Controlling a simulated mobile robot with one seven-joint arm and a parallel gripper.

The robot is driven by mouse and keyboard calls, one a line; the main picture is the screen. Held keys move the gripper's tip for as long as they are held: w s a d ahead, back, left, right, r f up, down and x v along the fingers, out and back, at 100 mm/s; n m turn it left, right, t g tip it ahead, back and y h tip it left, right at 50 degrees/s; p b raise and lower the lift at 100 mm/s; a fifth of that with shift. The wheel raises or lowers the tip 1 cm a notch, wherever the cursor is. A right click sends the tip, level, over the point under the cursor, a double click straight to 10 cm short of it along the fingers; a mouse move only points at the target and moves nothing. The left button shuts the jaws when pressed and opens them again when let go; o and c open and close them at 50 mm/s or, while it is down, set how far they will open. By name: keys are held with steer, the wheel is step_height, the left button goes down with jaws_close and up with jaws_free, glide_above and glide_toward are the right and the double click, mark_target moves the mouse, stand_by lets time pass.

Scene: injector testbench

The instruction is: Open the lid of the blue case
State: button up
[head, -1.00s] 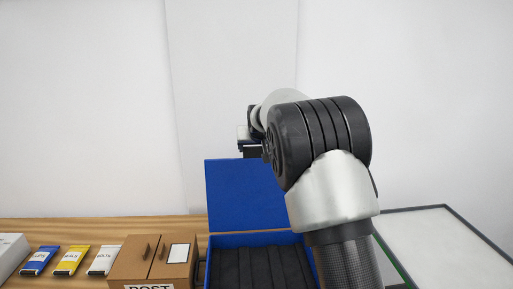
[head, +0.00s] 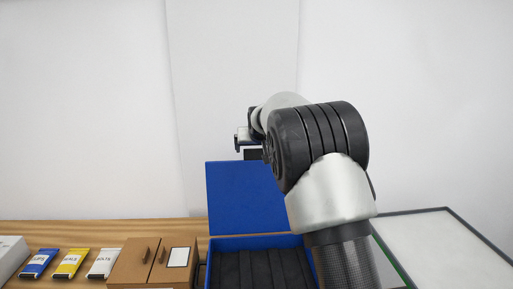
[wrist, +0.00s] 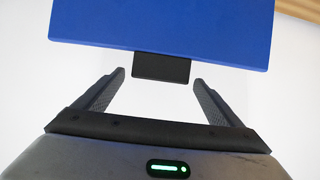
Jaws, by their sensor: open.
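The blue case (head: 225,243) sits on the bench with its lid (head: 245,190) standing open, raised at the back. The case interior shows dark grey slots; my arm hides its right part. In the wrist view the lid (wrist: 160,22) fills the top, with a black latch tab (wrist: 160,68) at its edge. My gripper (wrist: 159,79) is open, its fingers on either side of the tab with gaps visible. In the head view the tab (head: 252,154) shows above the lid's top edge, just below my gripper, which my arm mostly hides.
A brown cardboard box (head: 152,262) stands left of the case. Blue (head: 38,263), yellow (head: 71,263) and white (head: 103,263) packets lie further left, beside a white box (head: 10,257). A white framed panel (head: 445,245) is at the right.

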steer(key=shift+s, duration=0.1)
steer(key=b+v, duration=0.3)
steer(key=v, duration=1.4)
steer(key=shift+s+r, duration=0.1)
step_height(320, 180, up, 9)
steer(key=p, duration=0.5)
steer(key=shift+p, duration=0.35)
